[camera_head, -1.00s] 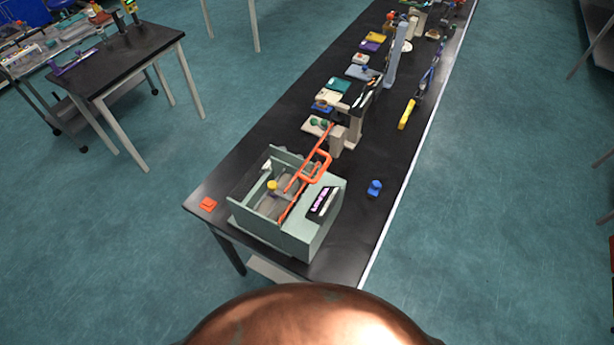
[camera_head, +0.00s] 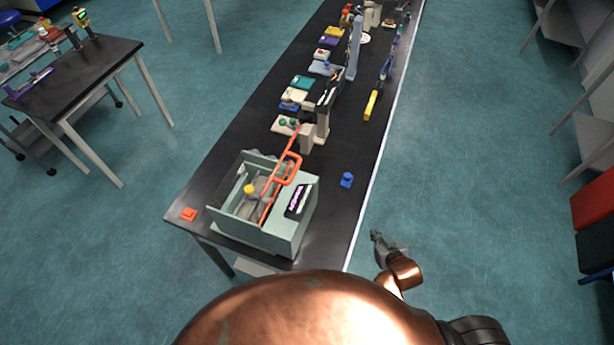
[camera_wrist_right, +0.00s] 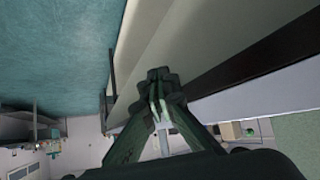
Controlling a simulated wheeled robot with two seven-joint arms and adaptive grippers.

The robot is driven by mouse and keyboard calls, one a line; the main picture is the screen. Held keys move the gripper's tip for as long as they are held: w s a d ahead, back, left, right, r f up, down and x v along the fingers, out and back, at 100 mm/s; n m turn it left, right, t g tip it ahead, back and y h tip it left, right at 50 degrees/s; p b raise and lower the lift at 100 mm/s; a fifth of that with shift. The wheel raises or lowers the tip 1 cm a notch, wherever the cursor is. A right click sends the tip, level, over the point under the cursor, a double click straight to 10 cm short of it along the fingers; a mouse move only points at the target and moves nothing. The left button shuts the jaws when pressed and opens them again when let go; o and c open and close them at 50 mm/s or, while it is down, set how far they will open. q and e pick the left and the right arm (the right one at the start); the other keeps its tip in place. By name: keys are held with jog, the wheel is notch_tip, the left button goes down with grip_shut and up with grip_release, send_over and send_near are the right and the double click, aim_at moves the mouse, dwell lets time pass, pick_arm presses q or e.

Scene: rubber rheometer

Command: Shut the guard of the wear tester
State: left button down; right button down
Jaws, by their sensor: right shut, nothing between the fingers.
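The wear tester (camera_head: 262,215) is a pale green open-topped box with a small dark display, at the near end of the long black bench. Its orange guard frame (camera_head: 286,170) stands raised and tilted above the box, with a loop handle near its middle. A yellow knob (camera_head: 249,190) shows inside the box. My right gripper (camera_head: 376,236) is off the bench's right edge, to the right of the tester and apart from it. In the right wrist view its fingers (camera_wrist_right: 157,80) are together with nothing between them. My left gripper is not in view.
The long black bench (camera_head: 330,215) holds a blue object (camera_head: 346,180) right of the tester and an orange-red block (camera_head: 188,214) at its left corner. A stand (camera_head: 315,130) and several items stand behind the tester.

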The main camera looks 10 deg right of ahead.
jog(key=w+a+r+n+t+y, duration=0.1)
jog(key=w+a+r+t+y, duration=0.35)
jog(key=r, duration=0.65)
jog(key=w+a+r+n+t+y, duration=0.2)
jog(key=w+a+r+t+y, duration=0.15)
jog(key=a+r, duration=0.45)
jog(key=s+a+r+n+g+y, duration=0.35)
jog(key=s+r+n+y, duration=0.65)
jog(key=y, duration=0.5)
jog(key=w+a+r+m+p, duration=0.1)
jog(key=w+a+r+p, duration=0.4)
jog(key=w+a+r, duration=0.1)
jog(key=shift+a+r+m, duration=0.4)
jog(key=shift+a+r, duration=0.15)
jog(key=shift+a, duration=0.7)
jog(key=shift+w+g, duration=0.15)
jog(key=shift+g, duration=0.1)
